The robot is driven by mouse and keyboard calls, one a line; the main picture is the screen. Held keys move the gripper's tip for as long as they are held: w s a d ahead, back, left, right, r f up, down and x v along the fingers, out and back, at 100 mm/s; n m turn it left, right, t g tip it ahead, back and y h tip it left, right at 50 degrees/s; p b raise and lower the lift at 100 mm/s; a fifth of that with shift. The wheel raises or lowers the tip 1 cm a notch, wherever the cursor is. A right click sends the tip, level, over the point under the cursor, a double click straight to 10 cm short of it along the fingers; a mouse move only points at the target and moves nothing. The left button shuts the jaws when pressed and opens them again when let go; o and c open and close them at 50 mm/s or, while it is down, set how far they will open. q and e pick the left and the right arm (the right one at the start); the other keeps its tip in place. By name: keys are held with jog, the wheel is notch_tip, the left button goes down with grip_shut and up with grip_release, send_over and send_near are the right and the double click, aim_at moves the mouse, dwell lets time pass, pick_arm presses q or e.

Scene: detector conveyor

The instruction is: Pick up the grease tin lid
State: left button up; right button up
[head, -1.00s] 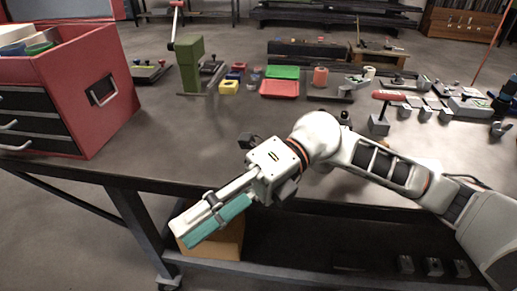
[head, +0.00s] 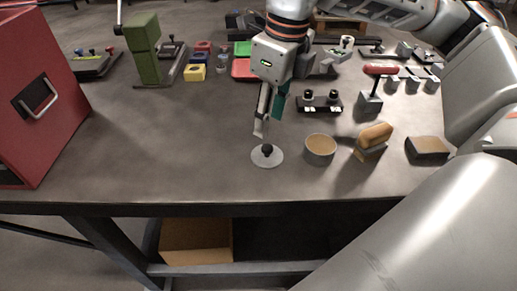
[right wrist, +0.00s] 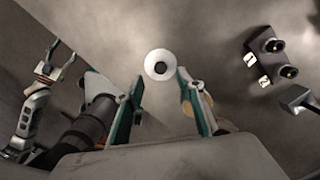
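The grease tin lid (head: 267,156) is a flat pale disc with a dark knob, lying on the grey bench near its front edge. An open round tin (head: 320,149) stands just right of it. My right gripper (head: 267,124) points down above and slightly behind the lid, not touching it. In the right wrist view its fingers (right wrist: 163,100) are spread and empty, and the lid (right wrist: 159,66) shows ahead of the gap between them. What looks like my left gripper (right wrist: 54,62) shows small at the left of that view; its opening is unclear.
A wooden-handled brush (head: 373,140) and a dark block (head: 427,148) stand right of the tin. A dark holder with two knobs (head: 320,103) is behind it. A red tool chest (head: 35,100) is at the left. The bench left of the lid is clear.

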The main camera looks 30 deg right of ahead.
aim_at(267, 147)
notch_tip(267, 147, down, 8)
jog(key=shift+w+r+b, duration=0.1)
jog(key=shift+r+b, duration=0.15)
jog(key=shift+b, duration=0.15)
jog(key=c, duration=1)
